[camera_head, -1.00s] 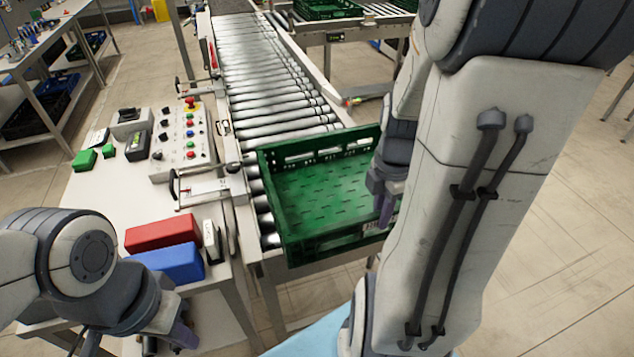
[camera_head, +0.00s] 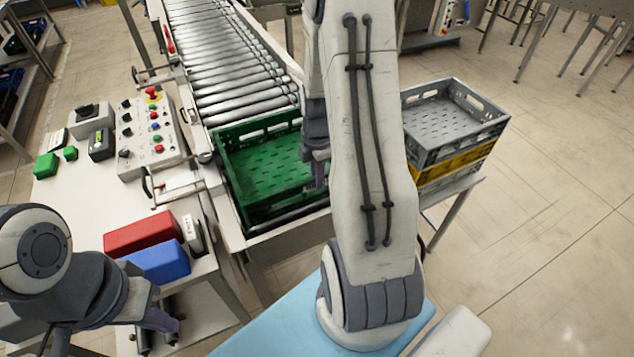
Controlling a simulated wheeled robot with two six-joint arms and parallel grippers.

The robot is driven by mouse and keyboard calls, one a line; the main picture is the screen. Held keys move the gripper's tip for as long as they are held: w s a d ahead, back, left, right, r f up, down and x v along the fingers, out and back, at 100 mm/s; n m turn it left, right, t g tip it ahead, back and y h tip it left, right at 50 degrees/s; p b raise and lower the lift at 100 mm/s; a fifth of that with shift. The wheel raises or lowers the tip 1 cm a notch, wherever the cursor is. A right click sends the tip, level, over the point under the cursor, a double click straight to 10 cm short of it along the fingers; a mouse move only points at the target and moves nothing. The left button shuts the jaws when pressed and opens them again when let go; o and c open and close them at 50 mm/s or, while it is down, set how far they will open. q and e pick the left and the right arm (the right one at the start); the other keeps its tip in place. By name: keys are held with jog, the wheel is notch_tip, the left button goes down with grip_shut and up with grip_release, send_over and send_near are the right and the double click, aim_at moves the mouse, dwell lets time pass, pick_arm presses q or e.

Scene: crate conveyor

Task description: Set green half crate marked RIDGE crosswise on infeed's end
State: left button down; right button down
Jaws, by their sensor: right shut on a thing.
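The green half crate (camera_head: 262,135) is at the near end of the roller infeed (camera_head: 225,62). It lies across the rollers, and its right side is hidden behind my right arm. No RIDGE marking can be read from here. My right gripper (camera_head: 318,175) is at the crate's right side and shut on it; its fingertips are partly hidden by the arm.
A control box (camera_head: 145,130) with coloured buttons, a red box (camera_head: 143,233) and a blue box (camera_head: 160,262) sit on the white side table (camera_head: 85,195). A stack of grey and yellow crates (camera_head: 455,125) stands at right.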

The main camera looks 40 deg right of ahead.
notch_tip(320, 180, down, 3)
jog(key=shift+r+p, duration=0.1)
jog(key=shift+p, duration=0.3)
jog(key=shift+f, duration=0.2)
jog(key=shift+f, duration=0.15)
jog(key=c, duration=0.8)
grip_release()
